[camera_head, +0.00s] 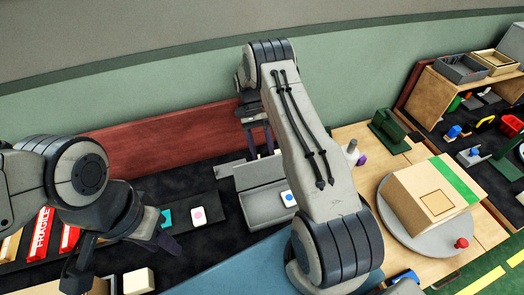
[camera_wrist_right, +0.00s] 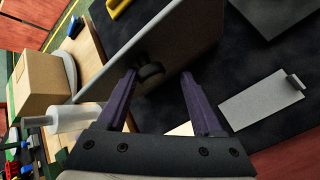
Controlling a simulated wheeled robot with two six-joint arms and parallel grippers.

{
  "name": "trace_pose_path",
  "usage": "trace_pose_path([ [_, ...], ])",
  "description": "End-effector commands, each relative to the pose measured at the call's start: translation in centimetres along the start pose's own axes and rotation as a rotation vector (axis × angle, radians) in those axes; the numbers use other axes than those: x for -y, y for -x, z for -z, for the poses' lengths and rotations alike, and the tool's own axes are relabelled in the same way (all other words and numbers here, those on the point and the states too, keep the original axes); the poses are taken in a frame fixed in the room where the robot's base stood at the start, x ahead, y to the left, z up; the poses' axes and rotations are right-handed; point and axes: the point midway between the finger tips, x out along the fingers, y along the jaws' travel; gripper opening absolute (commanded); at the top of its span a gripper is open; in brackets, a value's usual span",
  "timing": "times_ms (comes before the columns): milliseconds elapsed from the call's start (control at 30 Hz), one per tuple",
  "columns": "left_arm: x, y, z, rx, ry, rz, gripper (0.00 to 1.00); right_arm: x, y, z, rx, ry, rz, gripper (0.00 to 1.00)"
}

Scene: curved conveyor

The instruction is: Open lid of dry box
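The grey dry box (camera_head: 266,207) stands on the dark work surface in the middle of the head view, partly hidden by my right arm. Its grey lid panel (camera_head: 258,172) stands raised along the far side, at a tilt. My right gripper (camera_head: 257,137) is just beyond the panel, fingers pointing down. In the right wrist view its purple fingers (camera_wrist_right: 158,76) are spread, with a dark round part near a large grey panel (camera_wrist_right: 165,45) showing between them; contact cannot be told. My left gripper (camera_head: 160,238) hangs at the lower left, away from the box; its opening is unclear.
Cards (camera_head: 198,217) lie on a dark tray left of the box. Red FRAGILE strips (camera_head: 42,235) are at far left. A cardboard box (camera_head: 425,195) sits on a round turntable at right. A red wall panel (camera_head: 160,140) runs behind the work surface.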

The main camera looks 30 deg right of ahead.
Motion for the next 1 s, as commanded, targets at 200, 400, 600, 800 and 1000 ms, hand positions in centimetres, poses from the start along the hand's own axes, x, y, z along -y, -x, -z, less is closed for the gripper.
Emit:
trace_pose_path([
  [200,0.0,0.0,0.0,0.000,0.000,0.000,0.38,-0.3,-0.4,0.2,0.004,0.000,-0.010,0.72],
  [400,0.0,0.0,0.0,0.000,0.000,0.000,0.38,-0.2,-0.3,0.2,0.001,0.000,-0.009,0.72],
  [600,0.0,0.0,0.0,0.000,0.000,0.000,0.38,-0.1,0.0,0.0,-0.002,0.002,-0.008,0.72],
  [800,0.1,-0.9,-0.1,0.000,0.000,0.000,0.38,-1.0,1.3,-0.8,-0.004,0.001,-0.005,0.72],
  [1000,0.1,-2.0,-0.1,0.000,0.000,0.000,0.38,-4.9,2.5,-2.1,0.001,-0.004,-0.007,0.72],
])
